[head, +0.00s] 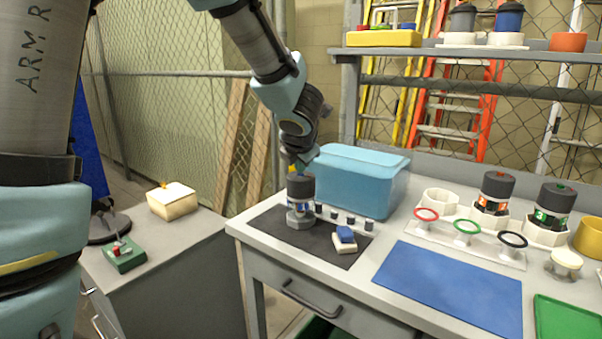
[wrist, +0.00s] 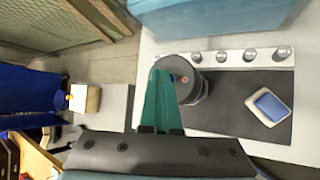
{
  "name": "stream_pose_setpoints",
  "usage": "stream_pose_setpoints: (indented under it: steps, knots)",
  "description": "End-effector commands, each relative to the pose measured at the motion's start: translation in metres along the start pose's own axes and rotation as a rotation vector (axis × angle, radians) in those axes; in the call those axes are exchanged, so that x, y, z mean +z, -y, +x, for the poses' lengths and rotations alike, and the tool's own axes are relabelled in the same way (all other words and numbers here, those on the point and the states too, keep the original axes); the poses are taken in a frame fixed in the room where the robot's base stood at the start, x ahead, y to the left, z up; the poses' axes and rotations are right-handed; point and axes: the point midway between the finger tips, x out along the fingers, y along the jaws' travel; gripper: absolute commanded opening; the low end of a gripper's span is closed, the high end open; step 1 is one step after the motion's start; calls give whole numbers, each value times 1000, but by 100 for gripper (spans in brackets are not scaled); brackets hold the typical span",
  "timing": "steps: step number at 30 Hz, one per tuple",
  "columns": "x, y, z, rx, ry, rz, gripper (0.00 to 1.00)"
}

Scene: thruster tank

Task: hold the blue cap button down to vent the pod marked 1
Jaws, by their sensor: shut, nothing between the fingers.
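A dark-capped pod (head: 300,200) with a blue label stands upright on the dark mat; I cannot read its number clearly. A bit of blue shows at its top, under the fingertips. In the wrist view the pod (wrist: 198,84) has a small reddish spot on its dark cap, and the fingers hide the cap's left side. My gripper (head: 299,168) is shut and empty, pointing down at the cap from just above; its teal fingers show in the wrist view (wrist: 160,92). I cannot tell whether they touch the button or whether it is pressed.
A blue translucent tank (head: 365,180) stands close behind the pod. A row of small grey posts (head: 343,218) and a blue-and-white block (head: 345,240) lie to its right. Orange-labelled (head: 494,188) and green-labelled (head: 554,203) pods stand farther right. The blue mat (head: 450,285) is bare.

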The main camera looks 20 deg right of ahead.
Motion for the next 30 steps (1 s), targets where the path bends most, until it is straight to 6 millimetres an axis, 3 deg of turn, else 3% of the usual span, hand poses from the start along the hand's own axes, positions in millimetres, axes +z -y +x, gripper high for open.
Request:
stream_pose_setpoints:
  steps: [19,30]
  knots:
    - [0,0,0,-1,-1,0,0]
    - [9,-9,-13,-1,0,0,0]
